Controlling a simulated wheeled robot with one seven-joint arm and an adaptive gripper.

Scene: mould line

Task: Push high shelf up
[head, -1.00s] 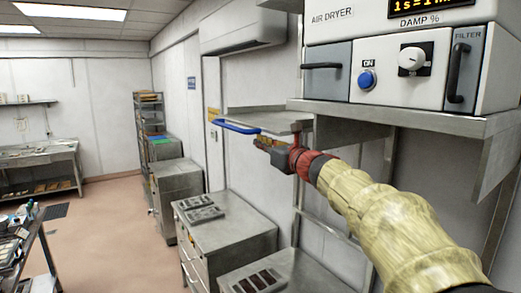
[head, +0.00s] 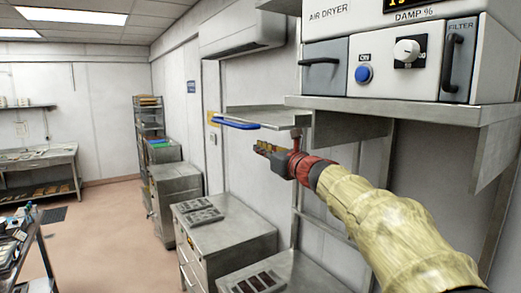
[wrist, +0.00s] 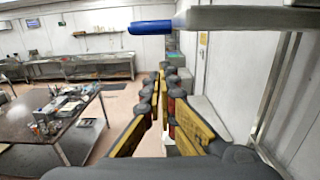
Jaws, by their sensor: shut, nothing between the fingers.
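The high shelf (head: 282,120) is a thin grey metal plate with a blue handle (head: 238,123) along its front end. It sticks out from the wall, left of the air dryer, and looks about level. My gripper (head: 258,147) is shut and empty, just below the shelf, with a small gap visible in the head view. In the wrist view the shelf (wrist: 245,18) and its blue handle (wrist: 150,27) cross the top, above my gripper's fingers (wrist: 162,75). The shelf's wall side is partly hidden by its bracket and the dryer's shelf.
The air dryer (head: 400,60) stands on a fixed metal shelf (head: 410,108) at the upper right, close above my arm. Metal cabinets (head: 225,240) stand below along the wall. A cluttered table (wrist: 60,115) is on the left. The floor between is open.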

